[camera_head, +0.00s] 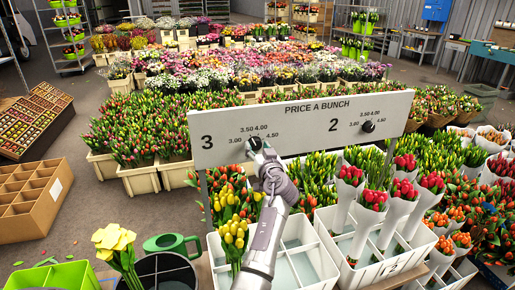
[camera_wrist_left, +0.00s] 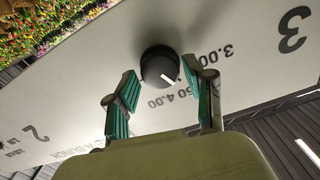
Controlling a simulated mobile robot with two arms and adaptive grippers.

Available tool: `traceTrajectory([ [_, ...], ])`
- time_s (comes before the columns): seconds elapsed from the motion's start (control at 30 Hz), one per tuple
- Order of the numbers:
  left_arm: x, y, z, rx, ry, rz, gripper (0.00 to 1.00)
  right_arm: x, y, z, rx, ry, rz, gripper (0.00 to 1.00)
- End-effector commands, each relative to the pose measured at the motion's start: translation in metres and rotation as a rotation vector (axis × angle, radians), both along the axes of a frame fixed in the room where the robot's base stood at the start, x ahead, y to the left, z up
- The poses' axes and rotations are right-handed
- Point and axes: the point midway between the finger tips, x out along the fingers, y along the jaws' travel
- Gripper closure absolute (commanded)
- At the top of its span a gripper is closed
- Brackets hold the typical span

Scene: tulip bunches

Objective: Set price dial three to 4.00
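The white price board (camera_head: 300,110) reads PRICE A BUNCH. On its left is the number 3 with a black dial (camera_head: 253,142), marked 3.00, 3.50 and 4.00. In the left wrist view the board appears upside down, and this round dial (camera_wrist_left: 158,66) has a white pointer that looks directed toward the 3.50 mark, not 4.00. My left gripper (camera_head: 261,150) is at the dial. In the wrist view its teal-padded fingers (camera_wrist_left: 165,83) are spread, with the dial between and slightly beyond the tips. A clear gap shows on both sides. My right gripper is in neither view.
A second black dial (camera_head: 368,126), beside the number 2, sits on the board's right. White crates (camera_head: 305,262) with tulips stand below the board. A green watering can (camera_head: 172,244) and a cardboard box (camera_head: 30,205) are at left. Bare floor shows between them.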

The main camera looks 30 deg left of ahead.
Motion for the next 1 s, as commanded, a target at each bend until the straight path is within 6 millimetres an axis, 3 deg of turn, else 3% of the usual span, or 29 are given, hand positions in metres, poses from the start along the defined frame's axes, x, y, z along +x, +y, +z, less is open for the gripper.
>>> traceTrajectory([
  [0.03, -0.0001, 0.0001, -0.0001, 0.000, 0.000, 0.000, 0.60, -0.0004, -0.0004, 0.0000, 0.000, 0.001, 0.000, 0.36],
  [0.23, 0.0000, 0.0001, 0.0001, 0.000, 0.000, 0.000, 0.92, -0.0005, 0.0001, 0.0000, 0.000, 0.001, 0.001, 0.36],
  [0.57, 0.0001, 0.0000, -0.0002, 0.036, 0.041, 0.000, 0.92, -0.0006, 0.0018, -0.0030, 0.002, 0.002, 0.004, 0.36],
  [1.0, 0.0006, -0.0001, 0.0004, 0.257, 0.296, 0.000, 0.92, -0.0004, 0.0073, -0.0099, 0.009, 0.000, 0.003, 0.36],
])
